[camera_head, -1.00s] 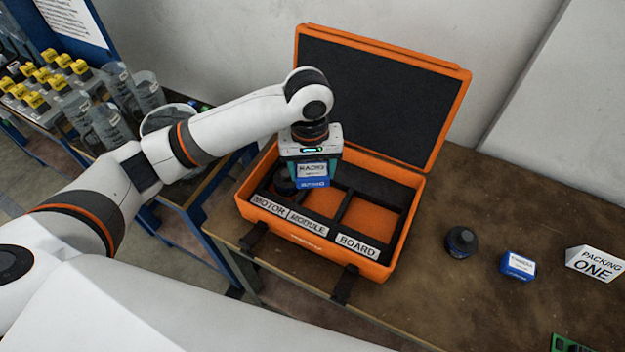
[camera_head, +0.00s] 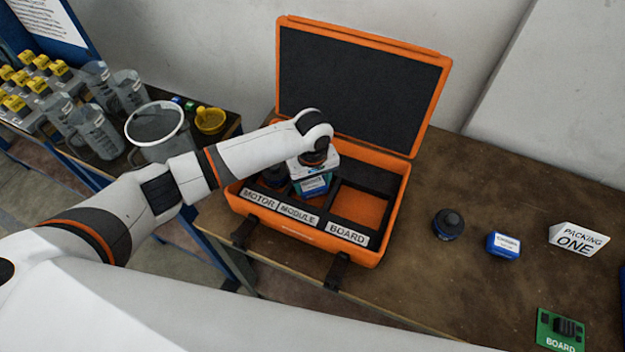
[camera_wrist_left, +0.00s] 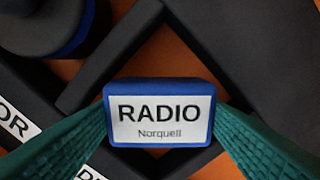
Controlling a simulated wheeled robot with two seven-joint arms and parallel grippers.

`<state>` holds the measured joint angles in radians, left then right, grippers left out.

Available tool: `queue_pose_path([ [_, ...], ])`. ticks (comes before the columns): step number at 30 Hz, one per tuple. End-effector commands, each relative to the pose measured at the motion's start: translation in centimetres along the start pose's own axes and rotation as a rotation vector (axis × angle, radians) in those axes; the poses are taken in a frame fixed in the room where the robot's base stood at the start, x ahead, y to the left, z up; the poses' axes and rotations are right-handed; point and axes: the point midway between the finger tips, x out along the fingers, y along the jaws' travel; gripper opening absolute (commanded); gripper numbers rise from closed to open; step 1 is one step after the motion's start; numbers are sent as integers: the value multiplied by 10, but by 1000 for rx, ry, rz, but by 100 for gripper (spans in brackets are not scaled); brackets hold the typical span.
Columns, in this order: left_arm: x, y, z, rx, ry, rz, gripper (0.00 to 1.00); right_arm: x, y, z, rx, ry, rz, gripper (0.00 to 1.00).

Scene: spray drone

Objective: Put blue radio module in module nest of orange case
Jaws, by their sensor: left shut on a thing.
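The orange case (camera_head: 300,236) stands open on the table, its lid up at the back. Its nests carry the labels MOTOR, MODULE and BOARD. My left gripper (camera_head: 314,186) is shut on the blue radio module (camera_head: 313,187), low at the middle nest above the MODULE label (camera_head: 299,213). In the left wrist view the module (camera_wrist_left: 160,115) shows its white RADIO Norquell label between the green fingers. I cannot tell whether it touches the nest floor. A dark motor (camera_head: 275,176) sits in the MOTOR nest; the BOARD nest (camera_head: 360,206) is empty. My right gripper is not in view.
On the table right of the case are another dark motor (camera_head: 448,224), another blue module (camera_head: 503,245), a PACKING ONE sign (camera_head: 578,239) and a green board (camera_head: 560,329). A side bench at left holds clear jugs (camera_head: 97,132) and yellow-topped containers.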

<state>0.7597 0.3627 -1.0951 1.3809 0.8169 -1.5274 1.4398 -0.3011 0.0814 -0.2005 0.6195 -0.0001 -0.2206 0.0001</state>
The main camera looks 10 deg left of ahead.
Motion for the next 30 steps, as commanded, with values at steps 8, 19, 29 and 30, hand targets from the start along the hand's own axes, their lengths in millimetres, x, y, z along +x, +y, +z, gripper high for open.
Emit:
queue_pose_path([
  [8, 1, 0, 0, 0, 0, -1, 39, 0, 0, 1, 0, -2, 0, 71],
  [19, 3, 0, 0, 0, 0, 0, 72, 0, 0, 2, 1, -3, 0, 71],
  [29, -32, 0, 1, 0, -1, -3, 72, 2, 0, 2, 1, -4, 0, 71],
  [30, -41, -1, 1, 0, -1, -5, 72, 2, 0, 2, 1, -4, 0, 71],
])
